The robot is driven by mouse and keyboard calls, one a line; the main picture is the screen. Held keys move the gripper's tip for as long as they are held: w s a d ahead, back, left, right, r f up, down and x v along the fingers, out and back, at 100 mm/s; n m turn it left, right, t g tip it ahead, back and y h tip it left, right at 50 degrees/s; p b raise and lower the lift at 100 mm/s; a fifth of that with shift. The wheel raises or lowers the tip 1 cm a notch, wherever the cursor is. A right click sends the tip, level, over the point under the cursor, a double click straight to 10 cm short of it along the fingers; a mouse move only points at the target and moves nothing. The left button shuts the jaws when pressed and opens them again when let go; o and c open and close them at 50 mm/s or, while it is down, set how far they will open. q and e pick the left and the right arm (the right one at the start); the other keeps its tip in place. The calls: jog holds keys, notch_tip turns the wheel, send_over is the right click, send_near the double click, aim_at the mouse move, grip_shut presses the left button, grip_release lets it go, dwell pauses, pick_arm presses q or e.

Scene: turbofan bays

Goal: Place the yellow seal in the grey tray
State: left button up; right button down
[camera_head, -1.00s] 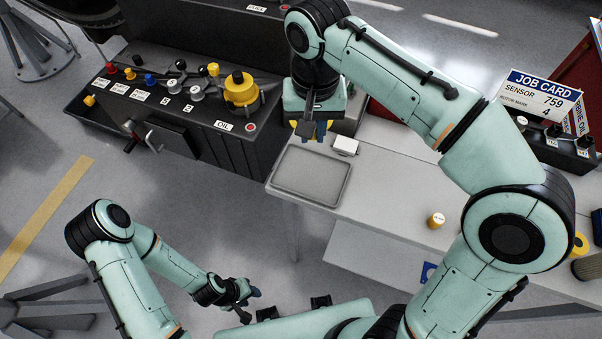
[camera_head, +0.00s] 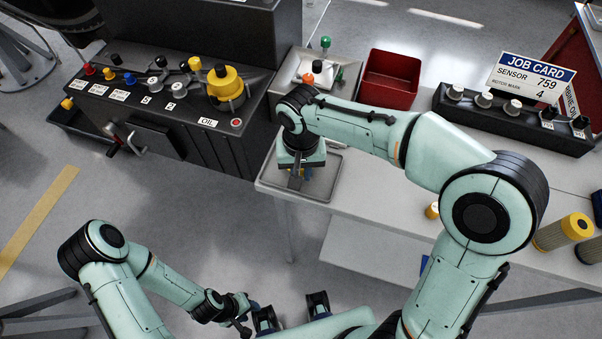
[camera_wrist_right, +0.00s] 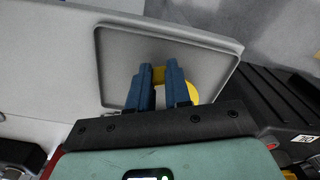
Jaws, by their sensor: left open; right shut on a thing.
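The grey tray (camera_head: 327,184) lies on the near left end of the light bench, and it also shows in the right wrist view (camera_wrist_right: 118,62). My right gripper (camera_wrist_right: 166,82) is shut on the yellow seal (camera_wrist_right: 194,92), with yellow showing between and beside its blue fingers. In the head view my right gripper (camera_head: 299,182) is over the tray and mostly hides the seal. The gap between seal and tray floor cannot be judged. My left gripper (camera_head: 243,317) is open, low in the picture and away from the bench.
A red bin (camera_head: 390,80) and a grey box with coloured knobs (camera_head: 318,72) stand behind the tray. A black panel with a large yellow knob (camera_head: 225,84) is to the left. A small yellow-and-white part (camera_head: 432,211) and yellow-topped filters (camera_head: 563,231) are to the right.

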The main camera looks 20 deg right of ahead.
pick_arm(q)
jog(key=shift+s+f, duration=0.1)
pick_arm(e)
jog(key=shift+f, duration=0.75)
jog(key=shift+f, duration=0.2)
pick_arm(q)
jog(key=shift+f, duration=0.15)
pick_arm(e)
jog(key=c, duration=1.1)
grip_release()
jog(key=shift+o, duration=0.2)
jog(key=shift+r, duration=0.1)
jog(key=shift+r, duration=0.3)
pick_arm(q)
jog(key=shift+w+r+p, duration=0.35)
jog(key=shift+r+p, duration=0.1)
jog(key=shift+r, duration=0.2)
jog(key=shift+w+r+p, duration=0.3)
jog(key=shift+r+p, duration=0.15)
jog(key=shift+r, duration=0.15)
pick_arm(e)
notch_tip(320, 180, up, 12)
jog(key=shift+f, duration=0.15)
